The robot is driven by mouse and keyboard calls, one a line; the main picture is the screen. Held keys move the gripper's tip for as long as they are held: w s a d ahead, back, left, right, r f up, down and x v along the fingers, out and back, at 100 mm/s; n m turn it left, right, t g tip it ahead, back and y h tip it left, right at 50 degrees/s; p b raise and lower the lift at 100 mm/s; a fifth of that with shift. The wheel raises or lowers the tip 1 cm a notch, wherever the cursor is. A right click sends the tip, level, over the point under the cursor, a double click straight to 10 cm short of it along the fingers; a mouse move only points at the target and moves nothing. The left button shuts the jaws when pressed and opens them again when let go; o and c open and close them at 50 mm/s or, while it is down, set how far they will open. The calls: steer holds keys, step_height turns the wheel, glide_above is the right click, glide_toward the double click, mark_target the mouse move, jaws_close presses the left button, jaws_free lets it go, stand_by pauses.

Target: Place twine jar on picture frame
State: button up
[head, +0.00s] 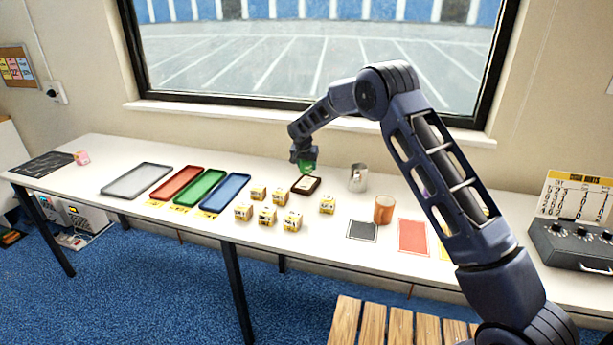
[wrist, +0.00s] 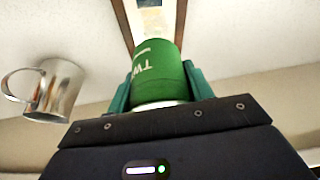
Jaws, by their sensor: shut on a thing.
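The twine jar (wrist: 158,72) is a green cylinder with white lettering. My gripper (head: 306,163) is shut on it; in the wrist view the jar sits between the two fingers. In the head view the green jar (head: 307,168) shows just below the gripper, over the back part of the picture frame. The picture frame (head: 316,186) is dark-edged with a pale middle and lies flat on the white table. In the wrist view part of the frame (wrist: 183,22) shows beyond the jar. I cannot tell whether the jar touches the frame.
A metal mug (head: 358,178) stands right of the frame, and a copper-coloured cup (head: 383,209) is further right. Several small yellow-and-white boxes (head: 267,216) stand to the front left. Grey, red, green and blue trays (head: 200,188) lie further left. The window wall is close behind.

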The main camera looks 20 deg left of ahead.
mark_target(305, 161)
steer(key=shift+f, duration=2.6)
steer(key=shift+f, duration=0.15)
steer(key=o, duration=1)
steer(key=v, duration=1.2)
steer(key=shift+s, duration=0.1)
